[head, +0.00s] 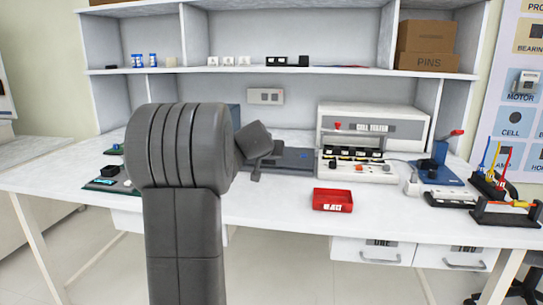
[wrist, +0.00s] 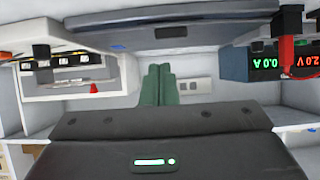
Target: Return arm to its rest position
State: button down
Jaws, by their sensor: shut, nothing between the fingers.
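My arm stands in front of the bench in the head view, its thick grey joint covering the left middle of the bench. A smaller dark part of my arm shows to the right of that joint, above the bench top. My gripper (wrist: 160,70) shows in the wrist view as two green fingers side by side, touching each other. It is shut and holds nothing. The wrist view is upside down, with the bench top at its upper edge. In the head view I cannot make out the fingers.
The white bench (head: 275,215) carries a cell tester (head: 375,125), a red bin (head: 332,200), a blue-based press (head: 438,172) and a tool rack (head: 508,213) at right. Shelves stand at the back. Open floor shows in front.

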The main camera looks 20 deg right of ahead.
jog(key=v, duration=0.6)
jog(key=shift+w, duration=0.1)
jog(key=x, duration=1.4)
jog(key=shift+b, duration=0.35)
